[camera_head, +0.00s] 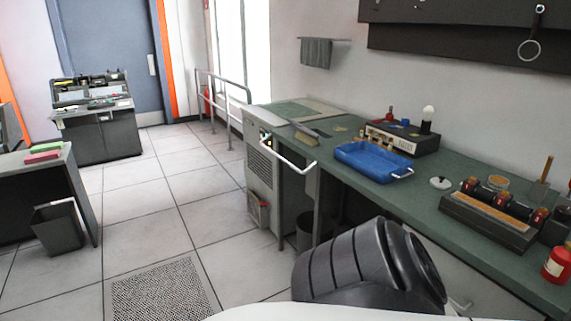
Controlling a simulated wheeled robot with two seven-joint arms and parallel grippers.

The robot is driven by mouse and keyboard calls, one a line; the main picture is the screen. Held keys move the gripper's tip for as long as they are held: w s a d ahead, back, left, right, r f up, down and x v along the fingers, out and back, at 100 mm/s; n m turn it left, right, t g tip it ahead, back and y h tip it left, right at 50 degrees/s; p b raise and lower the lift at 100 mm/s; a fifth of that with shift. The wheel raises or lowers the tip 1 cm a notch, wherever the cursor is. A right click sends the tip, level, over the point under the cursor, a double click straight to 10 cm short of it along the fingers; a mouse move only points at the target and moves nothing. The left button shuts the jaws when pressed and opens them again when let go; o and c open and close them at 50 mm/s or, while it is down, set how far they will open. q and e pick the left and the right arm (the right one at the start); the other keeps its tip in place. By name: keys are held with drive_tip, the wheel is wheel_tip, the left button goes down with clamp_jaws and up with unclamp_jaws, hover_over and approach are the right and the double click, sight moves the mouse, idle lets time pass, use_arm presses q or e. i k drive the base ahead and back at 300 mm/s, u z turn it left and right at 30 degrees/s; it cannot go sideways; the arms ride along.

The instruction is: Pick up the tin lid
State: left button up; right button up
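A small pale grey round piece with a knob on top, which looks like the tin lid (440,183), lies on the green bench top (410,203). It sits between the blue tray and the dark rack, touching neither as far as I can see. No gripper is near it. My dark arm link fills the lower middle of the view, below and left of the lid. Neither gripper can be made out in the head view.
A blue tray (373,162) with pale handles is left of the lid. A dark rack (490,220) with red-brown knobs stands to its right, a round amber-topped piece (498,182) behind it. A red bottle (557,263) is near the front edge. A boxy device (402,139) stands behind the tray.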

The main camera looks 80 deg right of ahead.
sight(440, 183)
drive_tip(key=z, duration=2.3)
